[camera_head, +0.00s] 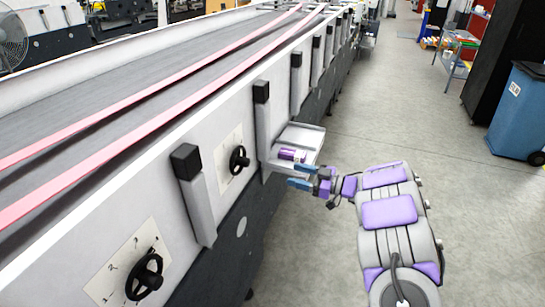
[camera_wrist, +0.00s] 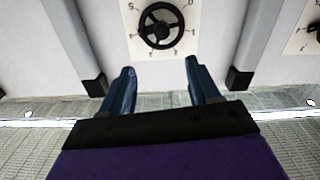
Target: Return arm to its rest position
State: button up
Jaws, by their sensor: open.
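My arm (camera_head: 390,212), in grey and purple, reaches out over the floor beside the machine in the head view. My gripper (camera_head: 297,177) has two blue fingers, spread apart with nothing between them. It is close to a small light tray (camera_head: 309,136) on the machine's side, and a purple object (camera_head: 292,154) lies in that tray just beyond the fingers. In the wrist view my gripper (camera_wrist: 159,72) shows its fingers apart, pointing toward a black handwheel (camera_wrist: 161,26) on a lettered plate. The purple object cannot be made out in the wrist view.
The long machine (camera_head: 225,90) with pink belts (camera_head: 120,108) fills the left. Posts with black caps (camera_head: 186,161) and a handwheel (camera_head: 145,277) stick out from its side. Open floor (camera_head: 400,120) lies right. A blue bin (camera_head: 517,112) and a shelf (camera_head: 456,58) stand farther right.

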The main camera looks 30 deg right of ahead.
jog(key=w+d+r+m+t+h, duration=0.1)
jog(key=w+d+r+m+h, duration=0.2)
jog(key=w+d+r+h, duration=0.6)
jog(key=s+a+r+m+g+h, duration=0.3)
jog(key=s+r+m+h, duration=0.25)
jog(key=h, duration=0.35)
jog(key=s+a+f+g+y, duration=0.2)
jog(key=s+a+f+g, duration=0.1)
jog(key=s+a, duration=0.9)
jog(key=s+a+f+g+y, duration=0.2)
jog(key=s+a+f+g, duration=0.2)
jog(key=s+a, duration=0.8)
jog(key=s+a+f+g+y, duration=0.3)
jog(key=s+a+g, duration=0.4)
jog(key=s+a, duration=0.5)
jog(key=s, duration=0.4)
jog(key=shift+s+f, duration=0.25)
jog(key=shift+f, duration=0.1)
jog(key=shift+m, duration=0.25)
jog(key=shift+c, duration=0.3)
